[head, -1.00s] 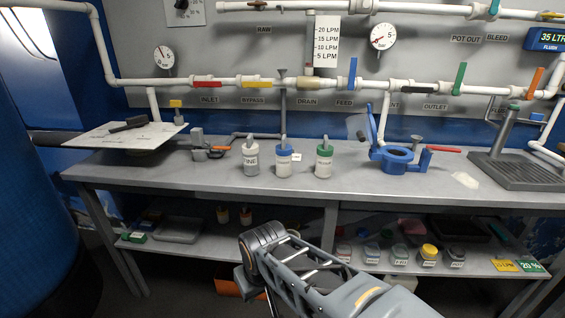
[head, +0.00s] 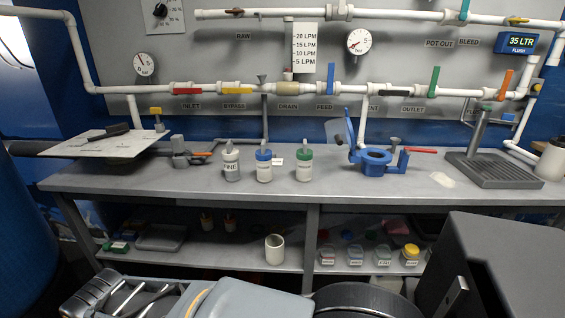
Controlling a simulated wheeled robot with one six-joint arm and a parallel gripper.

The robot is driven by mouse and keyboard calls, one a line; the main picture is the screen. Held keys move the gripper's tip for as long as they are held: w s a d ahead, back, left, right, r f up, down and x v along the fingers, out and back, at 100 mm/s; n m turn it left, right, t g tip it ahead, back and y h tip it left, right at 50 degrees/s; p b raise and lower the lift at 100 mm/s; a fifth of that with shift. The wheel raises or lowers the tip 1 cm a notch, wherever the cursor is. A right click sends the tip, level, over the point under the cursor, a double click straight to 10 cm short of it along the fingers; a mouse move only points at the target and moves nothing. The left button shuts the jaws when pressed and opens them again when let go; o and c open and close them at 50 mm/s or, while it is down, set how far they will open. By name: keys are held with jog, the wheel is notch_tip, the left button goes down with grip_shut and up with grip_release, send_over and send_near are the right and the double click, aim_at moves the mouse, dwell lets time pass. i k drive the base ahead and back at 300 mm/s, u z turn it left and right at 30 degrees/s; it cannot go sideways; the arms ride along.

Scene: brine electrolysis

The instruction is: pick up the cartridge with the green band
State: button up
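The green-banded cartridge (head: 304,166) stands upright on the bench, a pale bottle-like body with a green collar and a grey top. A blue-banded one (head: 264,168) stands just left of it, and a pale grey one (head: 231,164) stands further left. All three are apart from each other. My arm lies low across the front of the picture, well below and in front of the bench top. Its far end, with my gripper (head: 105,297), is at the lower left, cut by the frame edge. It touches no cartridge; its fingers cannot be made out clearly.
On the bench (head: 400,188), a blue clamp stand (head: 374,158) is right of the cartridges, and a drain-tray stand (head: 493,170) is further right. A grey valve fitting (head: 181,152) and flat plate (head: 105,146) are left. A white cup (head: 274,249) and tubs occupy the lower shelf.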

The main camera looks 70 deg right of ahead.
aim_at(305, 155)
jog(key=i, duration=1.05)
jog(key=z, duration=2.25)
